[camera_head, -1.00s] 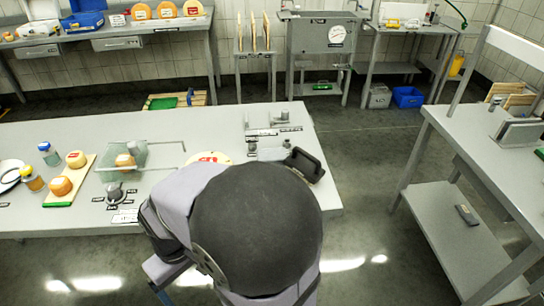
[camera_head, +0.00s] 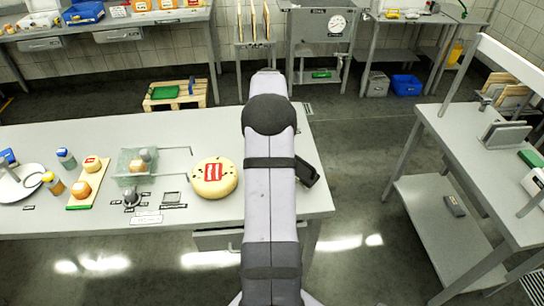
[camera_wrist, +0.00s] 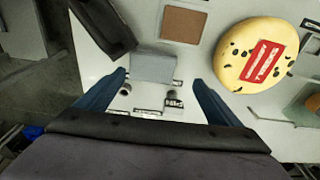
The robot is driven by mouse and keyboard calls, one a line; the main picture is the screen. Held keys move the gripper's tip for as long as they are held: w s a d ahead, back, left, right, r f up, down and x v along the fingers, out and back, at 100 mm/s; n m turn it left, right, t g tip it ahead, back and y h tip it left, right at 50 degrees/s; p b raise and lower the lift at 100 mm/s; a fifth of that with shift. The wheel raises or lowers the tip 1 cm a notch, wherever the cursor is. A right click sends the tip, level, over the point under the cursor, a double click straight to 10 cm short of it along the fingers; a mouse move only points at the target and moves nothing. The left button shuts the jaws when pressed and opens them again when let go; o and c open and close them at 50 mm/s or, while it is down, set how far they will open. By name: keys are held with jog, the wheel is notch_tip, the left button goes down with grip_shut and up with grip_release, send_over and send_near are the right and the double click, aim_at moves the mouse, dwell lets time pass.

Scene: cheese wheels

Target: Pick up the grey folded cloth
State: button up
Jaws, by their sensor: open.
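A light grey, flat-sided block (camera_wrist: 153,66), which looks like the grey folded cloth, lies on the pale table in the wrist view. My gripper (camera_wrist: 160,78) is open, with its two blue fingers apart. The block shows between and just beyond the fingertips; I cannot tell the height gap, and nothing is held. In the head view my arm reaches forward over the right part of the table (camera_head: 110,135) and hides the block and my gripper.
A yellow cheese wheel (camera_wrist: 255,55) with a red label lies to the right of the block; the head view shows it too (camera_head: 214,178). A brown square (camera_wrist: 183,25) lies beyond the block. A black object (camera_wrist: 103,25) is close at the left. Small dark fittings and labels lie nearer.

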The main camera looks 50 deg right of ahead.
jog(key=shift+s+d, duration=0.25)
jog(key=shift+d, duration=0.4)
jog(key=shift+w+d+f+p, duration=0.15)
jog(key=shift+f+p, duration=0.5)
jog(key=shift+f, duration=0.55)
jog(key=shift+d+f+p, duration=0.15)
jog(key=shift+f+p, duration=0.5)
jog(key=shift+f, duration=0.5)
jog(key=shift+w+d+f+p, duration=0.15)
jog(key=shift+f+p, duration=0.5)
jog(key=shift+f, duration=0.55)
jog(key=shift+c, duration=0.4)
jog(key=c, duration=0.7)
